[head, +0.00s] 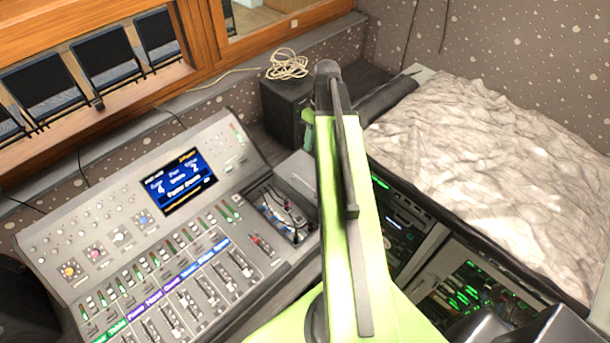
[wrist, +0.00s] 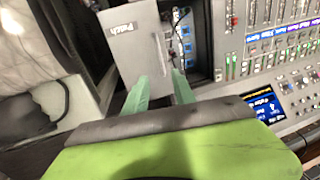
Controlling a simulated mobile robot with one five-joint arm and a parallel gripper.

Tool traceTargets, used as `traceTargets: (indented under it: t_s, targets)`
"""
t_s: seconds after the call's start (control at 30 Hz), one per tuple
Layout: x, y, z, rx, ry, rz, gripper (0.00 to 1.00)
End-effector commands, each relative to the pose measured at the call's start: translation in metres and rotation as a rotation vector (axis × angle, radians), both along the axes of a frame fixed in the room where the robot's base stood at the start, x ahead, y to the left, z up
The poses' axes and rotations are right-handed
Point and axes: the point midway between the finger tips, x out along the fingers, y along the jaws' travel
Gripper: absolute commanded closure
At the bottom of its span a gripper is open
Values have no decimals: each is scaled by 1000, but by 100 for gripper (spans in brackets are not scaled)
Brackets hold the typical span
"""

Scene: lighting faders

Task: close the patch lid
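The patch lid (wrist: 128,42) is a grey panel marked "Patch" in the wrist view. It stands open beside the patch recess (wrist: 183,50), which holds cables and blue sockets. The recess also shows in the head view (head: 284,212), where my arm hides part of the area to its right. A small bar-like handle (wrist: 161,50) is on the lid's side near the recess. My gripper (wrist: 161,82) has two green fingers spread apart with nothing held between them. They lie near the lid's lower edge; whether they touch it I cannot tell. In the head view a green finger (head: 308,130) shows beside my arm.
The recess is in the right part of a grey mixing desk (head: 250,150) with a lit screen (head: 178,184) and several faders. A black box (head: 284,105) with a coiled cable (head: 287,65) stands behind. Racks with green lights (head: 465,290) and a crumpled cover (head: 490,150) are on the right.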

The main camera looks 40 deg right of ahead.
Motion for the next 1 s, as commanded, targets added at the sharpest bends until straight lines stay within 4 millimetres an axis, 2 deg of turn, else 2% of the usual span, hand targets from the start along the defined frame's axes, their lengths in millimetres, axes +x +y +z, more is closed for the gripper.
traceTargets:
  t_s: [0.27,0.8,0.9,1.0]
  targets:
    - [-1,7,-41,-1,0,0,68]
    - [-3,30,-154,-2,1,1,68]
    - [-4,33,-167,-2,1,1,68]
    - [-4,35,-172,-2,1,1,68]
